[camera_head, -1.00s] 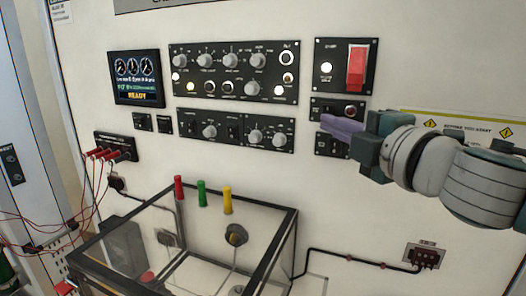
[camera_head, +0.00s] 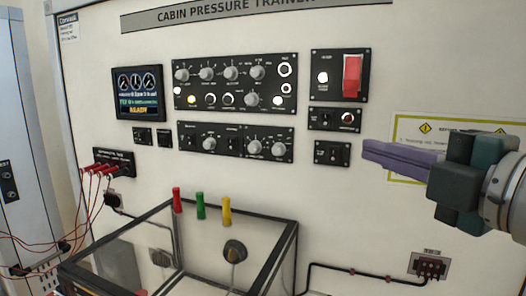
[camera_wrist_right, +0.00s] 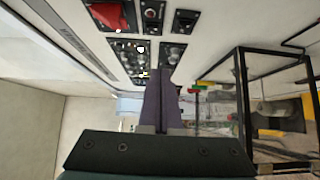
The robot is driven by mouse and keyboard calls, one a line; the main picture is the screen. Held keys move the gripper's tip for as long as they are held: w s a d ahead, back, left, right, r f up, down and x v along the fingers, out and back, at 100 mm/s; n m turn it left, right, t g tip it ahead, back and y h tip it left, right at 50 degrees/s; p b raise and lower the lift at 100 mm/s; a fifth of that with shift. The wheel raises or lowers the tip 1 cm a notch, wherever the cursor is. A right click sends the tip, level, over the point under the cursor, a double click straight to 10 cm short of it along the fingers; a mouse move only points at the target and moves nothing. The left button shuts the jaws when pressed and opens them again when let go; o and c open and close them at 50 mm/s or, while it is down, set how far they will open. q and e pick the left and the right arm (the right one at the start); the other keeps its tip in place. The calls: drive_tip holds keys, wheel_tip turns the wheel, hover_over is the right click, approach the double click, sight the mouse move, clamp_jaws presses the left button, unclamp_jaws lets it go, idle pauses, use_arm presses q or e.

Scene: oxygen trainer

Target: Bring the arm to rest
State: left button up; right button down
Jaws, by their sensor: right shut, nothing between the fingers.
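My right gripper (camera_head: 400,160) comes in from the right in the head view, its purple fingers pointing left. It is shut and empty, in front of the cream panel to the right of the small switch modules. In the right wrist view the shut fingers (camera_wrist_right: 160,95) point away toward the panel's dark control plates. The red switch (camera_head: 352,76) sits on the upper right plate beside a lit white lamp. The display (camera_head: 137,92) on the left reads READY. My left gripper is not in view.
A clear box with a dark frame (camera_head: 290,245) stands below the controls, with red, green and yellow (camera_head: 226,210) caps at its rear edge. Red leads (camera_head: 97,172) hang at the left. A yellow-edged notice (camera_head: 400,130) is behind my right gripper. A cable runs along the lower right.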

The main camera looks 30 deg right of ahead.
idle(0.3)
drive_tip(key=s+d+f+m+g+h+p, duration=0.1)
drive_tip(key=s+f+m+g+h+p, duration=0.2)
drive_tip(key=s+f+m+g+p, duration=0.55)
drive_tip(key=s+a+f+m+g+y+p, duration=0.1)
drive_tip(key=s+a+m+g+y, duration=0.3)
drive_tip(key=s+a, duration=0.4)
drive_tip(key=a+f+m+g, duration=0.1)
drive_tip(key=a+m, duration=0.1)
drive_tip(key=a, duration=0.2)
drive_tip(key=shift+s+a+f+m+g, duration=0.15)
drive_tip(key=shift+s+f+m+g, duration=0.1)
drive_tip(key=shift+f+m+g, duration=0.1)
drive_tip(key=c, duration=1.5)
unclamp_jaws()
